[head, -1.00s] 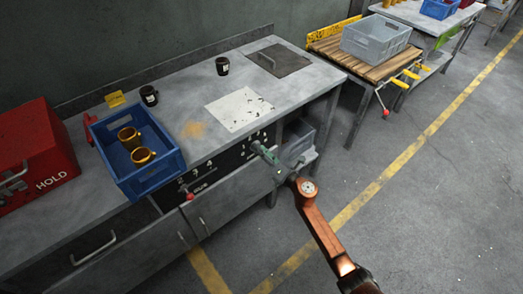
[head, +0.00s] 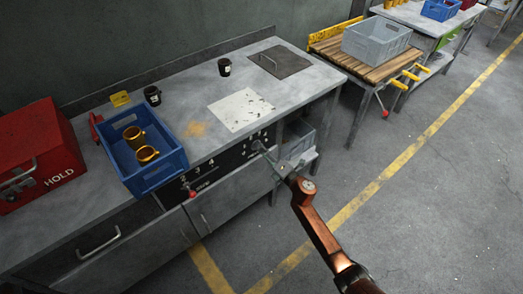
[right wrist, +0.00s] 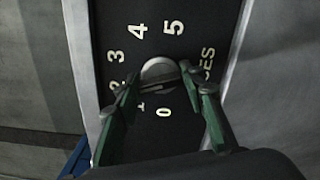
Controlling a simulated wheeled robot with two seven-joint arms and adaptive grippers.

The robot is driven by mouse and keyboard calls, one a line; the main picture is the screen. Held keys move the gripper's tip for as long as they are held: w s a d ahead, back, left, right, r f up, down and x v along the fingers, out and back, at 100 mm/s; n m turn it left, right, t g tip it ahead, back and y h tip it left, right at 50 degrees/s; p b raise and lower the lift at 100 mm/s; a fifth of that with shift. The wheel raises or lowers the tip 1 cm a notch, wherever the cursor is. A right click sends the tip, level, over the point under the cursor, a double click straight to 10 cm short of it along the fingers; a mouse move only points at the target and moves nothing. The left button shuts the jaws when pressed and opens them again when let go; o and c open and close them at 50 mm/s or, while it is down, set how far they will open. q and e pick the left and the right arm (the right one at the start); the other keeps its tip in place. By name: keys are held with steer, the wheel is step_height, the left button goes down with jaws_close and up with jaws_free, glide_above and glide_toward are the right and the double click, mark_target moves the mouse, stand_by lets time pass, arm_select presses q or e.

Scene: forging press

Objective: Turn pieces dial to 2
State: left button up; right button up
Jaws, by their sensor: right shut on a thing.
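The pieces dial (right wrist: 158,70) is a round grey knob on a black panel, with the numbers 0 to 5 around it. Part of the label beside it is hidden by a finger. My right gripper (right wrist: 160,82) is shut on the knob, one green finger on each side. Which number the knob points to I cannot tell. In the head view my right gripper (head: 264,153) is at the right part of the panel (head: 228,158) on the bench front. My left gripper is not in view.
A blue crate (head: 158,183) with gold mugs stands on the bench left of the panel. A red-knobbed lever (head: 193,192) sticks out below it. A red HOLD box (head: 40,150) is at far left. A grey bin (head: 297,140) is beside the gripper. The floor at right is clear.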

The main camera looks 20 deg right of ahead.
steer(key=shift+d, duration=0.1)
steer(key=o, duration=1.2)
steer(key=shift+c, duration=0.2)
steer(key=v, duration=1.2)
